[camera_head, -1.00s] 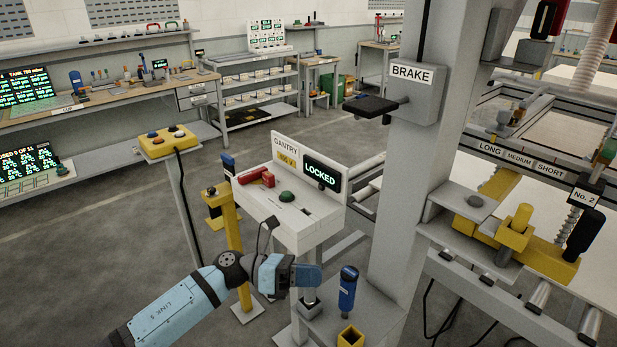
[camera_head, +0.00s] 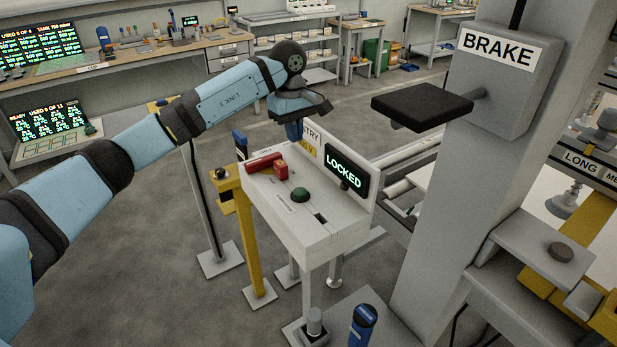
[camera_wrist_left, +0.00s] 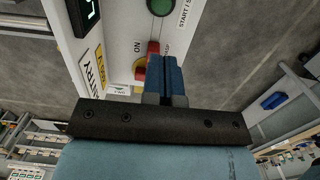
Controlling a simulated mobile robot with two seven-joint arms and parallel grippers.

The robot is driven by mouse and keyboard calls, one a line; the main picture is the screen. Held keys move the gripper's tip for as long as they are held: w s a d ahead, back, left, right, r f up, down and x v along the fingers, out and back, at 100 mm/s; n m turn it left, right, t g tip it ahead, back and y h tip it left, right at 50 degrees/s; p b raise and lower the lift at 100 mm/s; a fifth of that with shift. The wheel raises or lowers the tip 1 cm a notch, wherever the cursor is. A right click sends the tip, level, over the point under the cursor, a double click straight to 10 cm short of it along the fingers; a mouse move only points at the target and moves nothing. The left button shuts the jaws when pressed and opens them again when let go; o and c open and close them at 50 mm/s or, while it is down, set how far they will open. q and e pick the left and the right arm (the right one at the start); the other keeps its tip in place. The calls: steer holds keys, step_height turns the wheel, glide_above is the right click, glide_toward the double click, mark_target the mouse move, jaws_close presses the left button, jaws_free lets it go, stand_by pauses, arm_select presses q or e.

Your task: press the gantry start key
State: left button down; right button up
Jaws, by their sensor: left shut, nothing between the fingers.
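The gantry console (camera_head: 285,222) is a white box with a lit LOCKED display (camera_head: 346,171). A green domed button (camera_head: 301,195) sits on its top; it also shows in the wrist view (camera_wrist_left: 160,6), beside lettering that begins START. A red handle (camera_head: 268,162) lies near the console's far left end. My left gripper (camera_head: 294,132) is above that far end, pointing down, apart from the green button. In the wrist view its blue fingers (camera_wrist_left: 165,74) are together and empty, partly covering the red handle (camera_wrist_left: 152,50). My right gripper is out of view.
A grey column with a BRAKE box (camera_head: 490,75) and black paddle (camera_head: 422,105) stands right of the console. A yellow post (camera_head: 250,240) stands at its left. A blue-handled tool (camera_head: 362,325) is at the bottom. Open floor lies left of the console.

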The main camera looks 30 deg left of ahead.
mark_target(300, 190)
arm_select(q)
steer(key=shift+s, duration=0.2)
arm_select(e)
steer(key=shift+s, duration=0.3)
arm_select(q)
steer(key=f+p, duration=0.1)
steer(key=f, duration=0.3)
steer(key=d+f+p, duration=0.1)
steer(key=f, duration=0.4)
steer(key=f+p, duration=0.1)
steer(key=f, duration=0.4)
steer(key=shift+s+d, duration=0.15)
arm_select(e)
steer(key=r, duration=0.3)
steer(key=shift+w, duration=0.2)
